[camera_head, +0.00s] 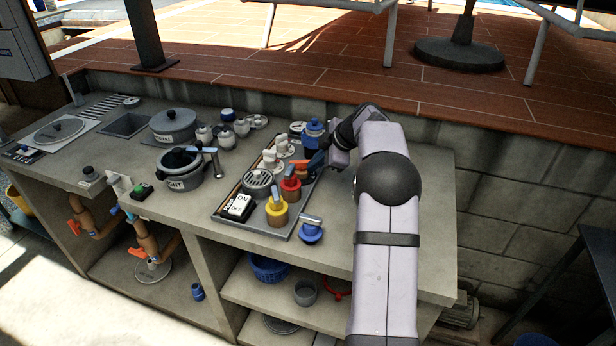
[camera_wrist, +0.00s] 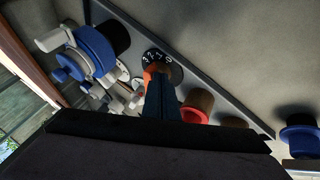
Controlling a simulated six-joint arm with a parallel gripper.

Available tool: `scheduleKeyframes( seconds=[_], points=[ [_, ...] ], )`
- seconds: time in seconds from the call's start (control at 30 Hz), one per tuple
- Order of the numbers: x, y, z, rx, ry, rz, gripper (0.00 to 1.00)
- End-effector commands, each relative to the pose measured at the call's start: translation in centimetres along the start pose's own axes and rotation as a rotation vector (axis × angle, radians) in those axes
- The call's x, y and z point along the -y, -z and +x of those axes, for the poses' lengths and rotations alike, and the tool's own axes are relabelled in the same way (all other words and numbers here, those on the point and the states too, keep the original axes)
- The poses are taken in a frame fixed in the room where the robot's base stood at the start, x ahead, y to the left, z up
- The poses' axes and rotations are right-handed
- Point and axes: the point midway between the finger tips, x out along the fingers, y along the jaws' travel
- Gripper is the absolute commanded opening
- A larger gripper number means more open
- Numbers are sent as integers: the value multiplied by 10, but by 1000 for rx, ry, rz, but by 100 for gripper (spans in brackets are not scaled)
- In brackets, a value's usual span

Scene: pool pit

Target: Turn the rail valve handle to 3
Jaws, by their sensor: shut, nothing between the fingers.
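The rail valve has a dark dial (camera_wrist: 174,72) with white numbers 3, 2, 1 and 0, seen in the wrist view. Its orange handle (camera_wrist: 149,72) shows beside the dial, partly hidden by my gripper; in the head view the orange handle (camera_head: 301,166) is near the tray's right side. My gripper (camera_wrist: 160,84) is shut and empty, its tip at the handle and in front of part of the dial. I cannot tell whether it touches the handle, nor which number the handle points at.
A blue-capped valve (camera_head: 313,130) stands close behind the handle. A blue knob (camera_head: 311,230) is beside the tray.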

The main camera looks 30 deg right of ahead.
Motion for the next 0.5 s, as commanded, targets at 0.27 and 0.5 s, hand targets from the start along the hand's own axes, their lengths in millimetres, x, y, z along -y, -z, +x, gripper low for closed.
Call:
scheduleKeyframes(
  seconds=[0.27,0.5],
  points=[
    [-10,-8,3,-11,10,-21,0],
    [-20,-12,4,-11,11,-19,0]
  ],
)
